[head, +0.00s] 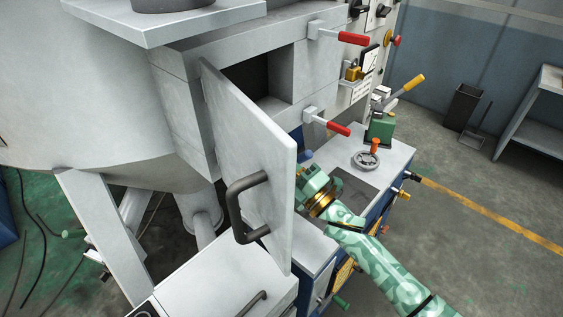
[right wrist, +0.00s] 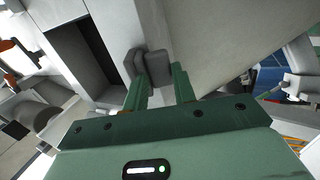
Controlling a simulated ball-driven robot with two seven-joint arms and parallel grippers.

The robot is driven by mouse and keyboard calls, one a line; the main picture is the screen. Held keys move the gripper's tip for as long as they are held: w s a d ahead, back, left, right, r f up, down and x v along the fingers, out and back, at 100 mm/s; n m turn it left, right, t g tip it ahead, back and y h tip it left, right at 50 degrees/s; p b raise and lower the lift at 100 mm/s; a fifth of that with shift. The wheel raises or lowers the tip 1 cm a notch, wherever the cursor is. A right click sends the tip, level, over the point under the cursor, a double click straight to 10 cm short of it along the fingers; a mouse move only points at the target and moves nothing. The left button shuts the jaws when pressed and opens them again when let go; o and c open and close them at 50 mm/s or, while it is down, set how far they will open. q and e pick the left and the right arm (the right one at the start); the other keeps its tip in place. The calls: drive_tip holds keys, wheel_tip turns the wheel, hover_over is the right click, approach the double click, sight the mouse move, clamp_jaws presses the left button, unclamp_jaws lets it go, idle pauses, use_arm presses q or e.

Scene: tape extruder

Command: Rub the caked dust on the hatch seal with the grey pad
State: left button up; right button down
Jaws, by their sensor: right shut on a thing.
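The hatch door (head: 247,150) stands swung open, with a dark bent handle on its outer face. Behind it is the dark hatch opening (head: 268,78) in the grey housing; it also shows in the right wrist view (right wrist: 78,50). My right gripper (right wrist: 159,78) is shut on the grey pad (right wrist: 157,66), a dark block at the fingertips. The pad is close to the pale metal surfaces around the opening; I cannot tell whether it touches. In the head view the door hides the fingers and pad. I cannot make out the seal or its caked dust. My left gripper is not in view.
Two red-handled levers (head: 352,38) (head: 338,128) stick out right of the opening. A bench top (head: 392,162) with a handwheel (head: 367,160) and a green box (head: 380,127) lies beyond my right wrist. A white cabinet (head: 215,280) stands below the door.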

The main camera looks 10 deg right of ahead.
drive_tip(key=shift+r, duration=0.15)
wheel_tip(320, 180, up, 10)
drive_tip(key=p, duration=0.8)
drive_tip(key=shift+p, duration=0.3)
drive_tip(key=shift+w+a+f, duration=0.1)
drive_tip(key=shift+a+f, duration=0.05)
drive_tip(key=shift+f, duration=0.1)
drive_tip(key=s+d+p, duration=0.1)
drive_tip(key=s+d, duration=0.3)
drive_tip(key=s, duration=0.3)
drive_tip(key=shift+d+p, duration=0.35)
drive_tip(key=shift+p, duration=0.05)
